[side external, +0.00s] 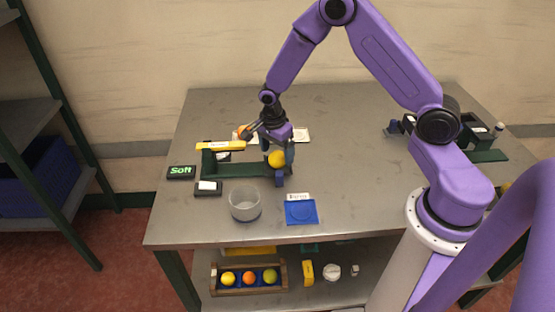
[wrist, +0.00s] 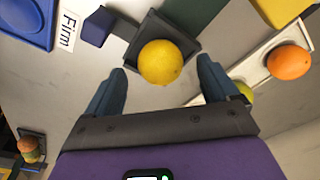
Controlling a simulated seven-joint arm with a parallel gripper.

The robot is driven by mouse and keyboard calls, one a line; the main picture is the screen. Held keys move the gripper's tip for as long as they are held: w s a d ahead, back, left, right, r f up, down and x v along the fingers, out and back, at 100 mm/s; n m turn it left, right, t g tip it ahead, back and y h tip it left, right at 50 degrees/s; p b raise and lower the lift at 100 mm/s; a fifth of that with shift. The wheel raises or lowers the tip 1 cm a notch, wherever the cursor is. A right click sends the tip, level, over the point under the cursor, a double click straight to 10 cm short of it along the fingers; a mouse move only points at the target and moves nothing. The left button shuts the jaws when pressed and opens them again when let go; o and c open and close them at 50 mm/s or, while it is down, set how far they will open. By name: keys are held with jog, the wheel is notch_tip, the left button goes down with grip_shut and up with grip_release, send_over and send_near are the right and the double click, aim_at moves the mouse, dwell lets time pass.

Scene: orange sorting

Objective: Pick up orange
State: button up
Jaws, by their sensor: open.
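A yellow-orange fruit (wrist: 160,62) sits on a dark square holder (wrist: 187,33) in the wrist view, and it also shows in the side view (side external: 277,159). My gripper (wrist: 161,68) is open, with one blue finger on either side of the fruit's near part and a gap on both sides. In the side view my gripper (side external: 277,148) points down at the fruit. A deeper orange one (wrist: 289,62) rests on a white tray (wrist: 254,66) at the right of the wrist view. A greenish fruit (wrist: 245,92) is partly hidden behind my right finger.
A blue tray (side external: 301,212) with a "Firm" label and a clear cup (side external: 244,204) stand at the table's front. Dark equipment (side external: 475,133) stands at the right. A crate (side external: 248,291) of fruit is below. The middle right tabletop is clear.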

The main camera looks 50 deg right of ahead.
jog(key=shift+f, duration=0.95)
jog(key=c, duration=1.3)
jog(key=shift+o, duration=0.2)
jog(key=shift+r, duration=0.15)
jog(key=shift+w+r, duration=0.1)
jog(key=shift+r, duration=0.4)
notch_tip(320, 180, up, 2)
jog(key=shift+r, duration=0.15)
jog(key=s+r, duration=0.9)
jog(key=s, duration=0.5)
jog(key=shift+a+r, duration=0.25)
jog(key=shift+a, duration=0.05)
